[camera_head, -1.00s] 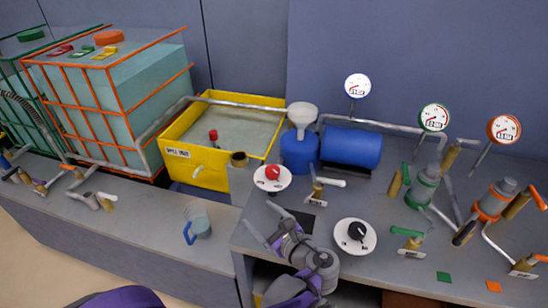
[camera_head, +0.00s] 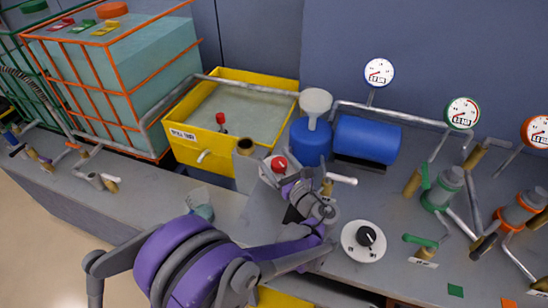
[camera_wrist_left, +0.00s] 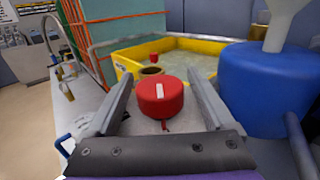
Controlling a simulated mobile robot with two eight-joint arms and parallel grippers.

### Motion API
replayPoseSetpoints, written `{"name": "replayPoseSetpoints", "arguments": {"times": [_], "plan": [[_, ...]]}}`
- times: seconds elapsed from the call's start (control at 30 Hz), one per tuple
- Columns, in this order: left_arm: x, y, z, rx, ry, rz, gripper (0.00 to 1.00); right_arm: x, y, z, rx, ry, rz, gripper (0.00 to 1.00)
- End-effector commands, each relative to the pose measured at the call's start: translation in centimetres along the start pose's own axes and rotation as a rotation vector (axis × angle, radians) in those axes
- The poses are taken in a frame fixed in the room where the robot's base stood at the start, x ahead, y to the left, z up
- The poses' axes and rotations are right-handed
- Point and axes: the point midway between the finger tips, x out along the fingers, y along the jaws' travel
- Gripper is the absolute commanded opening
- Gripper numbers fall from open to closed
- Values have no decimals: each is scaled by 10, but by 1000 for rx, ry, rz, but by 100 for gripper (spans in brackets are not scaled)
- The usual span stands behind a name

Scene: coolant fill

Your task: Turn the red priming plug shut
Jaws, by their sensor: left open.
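The red priming plug (camera_head: 279,163) is a round red knob on a pale disc at the left end of the grey bench. In the left wrist view the red plug (camera_wrist_left: 160,99) has a white mark on its top, pointing roughly away from me. My left gripper (camera_head: 281,177) is at the plug, partly covering its disc. In the left wrist view my left gripper (camera_wrist_left: 160,84) is open, with one finger on each side of the plug. Gaps show between the fingers and the plug. My right gripper is not in view.
A brown upright pipe end (camera_head: 246,146) stands close behind the plug, and a blue tank with a funnel (camera_head: 312,143) is to its right. A white-handled valve (camera_head: 341,179) and a black dial (camera_head: 366,237) are nearby. A clear jug (camera_head: 200,203) stands left, partly hidden by my arm.

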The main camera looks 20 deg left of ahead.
Motion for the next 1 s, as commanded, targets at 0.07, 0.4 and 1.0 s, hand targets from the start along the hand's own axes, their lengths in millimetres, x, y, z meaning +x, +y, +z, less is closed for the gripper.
{"name": "replayPoseSetpoints", "arguments": {"times": [0.07, 0.4, 1.0], "plan": [[6, 0, 0, 0, 0, 1, 86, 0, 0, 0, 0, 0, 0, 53], [9, 0, 0, -1, 0, -1, 85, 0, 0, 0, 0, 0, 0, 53], [9, 0, 0, -1, 0, 29, 1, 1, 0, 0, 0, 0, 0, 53]]}}
